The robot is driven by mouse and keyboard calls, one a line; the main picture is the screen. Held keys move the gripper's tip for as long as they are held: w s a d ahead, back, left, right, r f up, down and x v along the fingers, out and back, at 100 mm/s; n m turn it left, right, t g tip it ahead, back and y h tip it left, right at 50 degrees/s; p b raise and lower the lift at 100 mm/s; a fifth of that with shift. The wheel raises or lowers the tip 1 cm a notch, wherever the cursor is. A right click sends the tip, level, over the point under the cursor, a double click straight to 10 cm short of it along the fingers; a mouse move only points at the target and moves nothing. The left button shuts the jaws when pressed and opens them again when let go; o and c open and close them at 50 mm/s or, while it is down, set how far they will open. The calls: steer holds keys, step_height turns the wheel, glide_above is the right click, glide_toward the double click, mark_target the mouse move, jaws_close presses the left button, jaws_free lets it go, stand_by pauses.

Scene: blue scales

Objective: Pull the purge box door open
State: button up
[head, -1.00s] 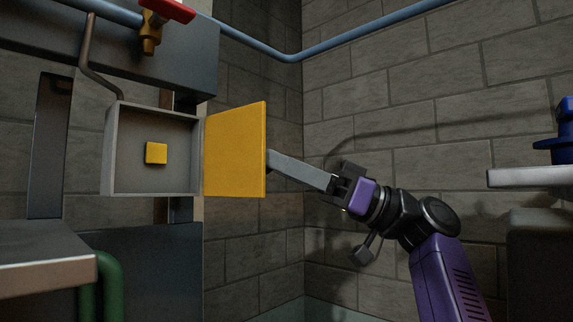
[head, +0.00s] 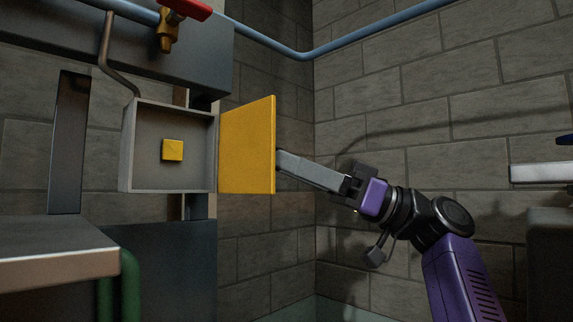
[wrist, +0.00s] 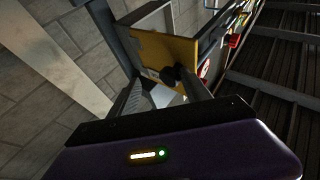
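The purge box (head: 127,150) is an open grey box at the left of the head view, with a small yellow block (head: 173,150) inside. Its yellow door (head: 247,145) stands swung wide open on the box's right side. My gripper (head: 281,161) is at the door's outer right edge, its fingertips close to or touching the door's far side. In the wrist view the door (wrist: 165,50) is ahead of my gripper (wrist: 160,78). The fingers are spread apart, with a dark part, perhaps the handle, near the right fingertip. Contact is unclear.
A red-handled valve (head: 168,30) and a blue pipe (head: 350,38) are above the box. A metal-topped table (head: 60,250) with a green pipe (head: 130,285) is at lower left. A pale ledge (head: 540,172) is at right. A block wall stands behind my arm.

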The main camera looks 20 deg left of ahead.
steer(key=b+v, duration=0.1)
steer(key=v, duration=0.5)
steer(key=shift+d, duration=0.4)
steer(key=shift+s, duration=0.1)
